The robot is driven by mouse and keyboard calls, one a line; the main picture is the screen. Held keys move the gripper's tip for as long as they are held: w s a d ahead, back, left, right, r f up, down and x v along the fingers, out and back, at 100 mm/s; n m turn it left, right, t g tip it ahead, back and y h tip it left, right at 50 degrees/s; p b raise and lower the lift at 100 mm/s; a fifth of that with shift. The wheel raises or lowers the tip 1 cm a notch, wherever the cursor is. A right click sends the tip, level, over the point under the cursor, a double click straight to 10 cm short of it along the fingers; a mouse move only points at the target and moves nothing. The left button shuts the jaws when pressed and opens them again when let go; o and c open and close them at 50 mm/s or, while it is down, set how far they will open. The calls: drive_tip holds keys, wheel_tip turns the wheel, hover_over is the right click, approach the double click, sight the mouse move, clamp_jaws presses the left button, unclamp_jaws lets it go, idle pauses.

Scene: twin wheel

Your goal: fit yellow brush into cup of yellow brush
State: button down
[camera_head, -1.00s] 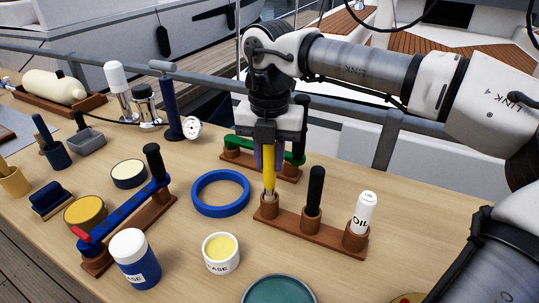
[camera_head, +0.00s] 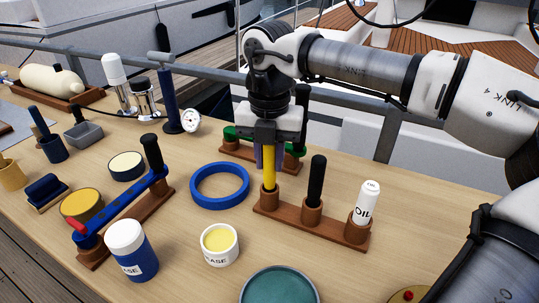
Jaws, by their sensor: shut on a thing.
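My gripper (camera_head: 266,158) points straight down and is shut on the upper part of the yellow brush (camera_head: 269,173). The brush stands upright, its yellow handle showing below the fingers. Its lower end is hidden inside the leftmost brown cup (camera_head: 269,200) of a wooden rack (camera_head: 290,222). The handle meets the cup's rim, and the brush looks in line with the cup. How deep it sits in the cup cannot be seen.
The same rack holds a black-handled tool (camera_head: 317,183) and a white oil bottle (camera_head: 367,202). A green-topped rack (camera_head: 232,150) stands close behind my gripper. A blue ring (camera_head: 220,205) lies to the left, a grease tub (camera_head: 219,259) in front. Bare table lies right of the rack.

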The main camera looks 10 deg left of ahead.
drive_tip(key=shift+f, duration=0.2)
drive_tip(key=c, duration=1.1)
unclamp_jaws()
drive_tip(key=shift+r, duration=0.1)
drive_tip(key=shift+r, duration=0.1)
wheel_tip(320, 180, up, 14)
drive_tip(key=shift+f, duration=0.2)
drive_tip(key=shift+s, duration=0.1)
